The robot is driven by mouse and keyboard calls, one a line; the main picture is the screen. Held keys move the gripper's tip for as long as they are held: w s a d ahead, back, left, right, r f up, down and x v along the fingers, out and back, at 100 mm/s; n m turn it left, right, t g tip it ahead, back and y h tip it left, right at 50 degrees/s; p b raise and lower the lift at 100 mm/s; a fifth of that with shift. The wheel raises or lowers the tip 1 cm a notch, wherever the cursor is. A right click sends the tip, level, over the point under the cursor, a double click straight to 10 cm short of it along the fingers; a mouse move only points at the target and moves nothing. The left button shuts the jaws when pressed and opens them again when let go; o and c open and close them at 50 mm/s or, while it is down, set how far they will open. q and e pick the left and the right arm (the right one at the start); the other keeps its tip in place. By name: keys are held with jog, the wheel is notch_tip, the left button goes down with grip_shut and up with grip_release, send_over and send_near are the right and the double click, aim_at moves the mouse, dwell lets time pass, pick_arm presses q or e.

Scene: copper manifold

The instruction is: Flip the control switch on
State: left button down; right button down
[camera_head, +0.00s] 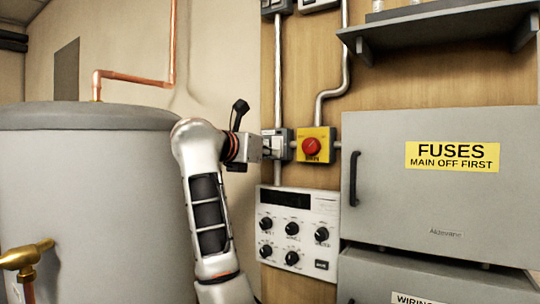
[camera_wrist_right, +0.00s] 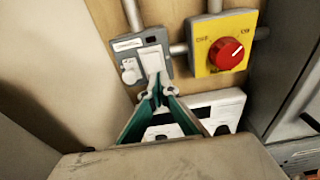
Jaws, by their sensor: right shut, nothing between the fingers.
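A grey switch box (camera_head: 287,139) with a pale front is fixed to the wooden panel, left of a yellow plate (camera_head: 326,133) with a red rotary knob (camera_head: 311,146). The right wrist view shows the switch box (camera_wrist_right: 128,47) with a pale lever-like piece (camera_wrist_right: 153,60) at its lower front. My right gripper (camera_head: 270,150) is in front of the box and partly hides it. In the right wrist view my right gripper's fingertips (camera_wrist_right: 158,95) are together and empty, just below the lever-like piece. I cannot tell whether they touch it. My left gripper is out of view.
A white control panel (camera_head: 272,215) with several black knobs is below. A grey fuse cabinet (camera_head: 440,205) with a black handle (camera_head: 354,178) stands to the right, under a dark shelf (camera_head: 440,38). A large grey tank (camera_head: 80,190) fills the left.

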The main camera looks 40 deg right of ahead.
pick_arm(q)
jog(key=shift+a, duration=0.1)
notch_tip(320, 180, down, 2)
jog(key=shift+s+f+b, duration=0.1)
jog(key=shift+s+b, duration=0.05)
jog(key=shift+b, duration=0.6)
pick_arm(e)
jog(key=shift+d+f+h, duration=0.1)
jog(key=shift+d+h, duration=0.2)
jog(key=shift+h, duration=0.1)
